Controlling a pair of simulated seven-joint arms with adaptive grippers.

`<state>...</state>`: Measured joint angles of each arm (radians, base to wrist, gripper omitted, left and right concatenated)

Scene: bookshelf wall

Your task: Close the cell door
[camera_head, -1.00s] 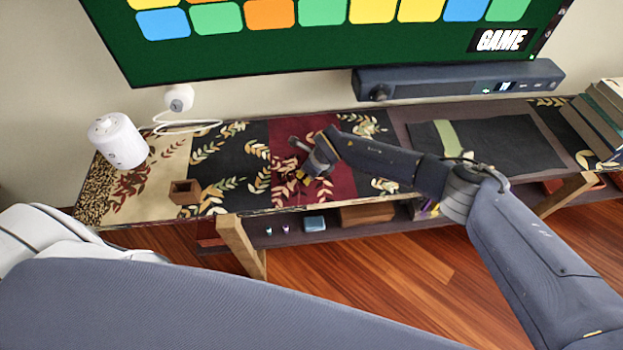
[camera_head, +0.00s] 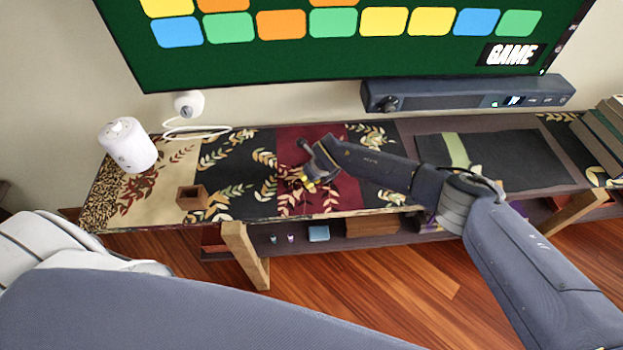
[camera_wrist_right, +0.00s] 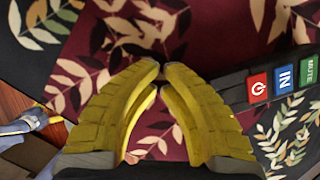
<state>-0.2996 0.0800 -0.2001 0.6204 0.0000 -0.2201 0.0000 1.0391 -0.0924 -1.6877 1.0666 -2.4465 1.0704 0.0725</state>
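No cell door can be made out in either view. In the right wrist view a black remote-like device (camera_wrist_right: 245,95) with red, blue and green buttons lies at the right, partly cut off. My right gripper (camera_head: 308,186) hangs over the dark red panel of the bench cloth in the head view. In the wrist view its yellow fingers (camera_wrist_right: 161,68) nearly meet at the tips, with nothing seen between them. My left gripper is outside the head view.
A white canister (camera_head: 128,148) and a small brown open box (camera_head: 192,197) stand on the bench's left part. A soundbar (camera_head: 465,95) runs along the back. Books (camera_head: 600,135) stand at the right. A dark mat (camera_head: 500,160) lies right of centre. Small items sit on the lower shelf.

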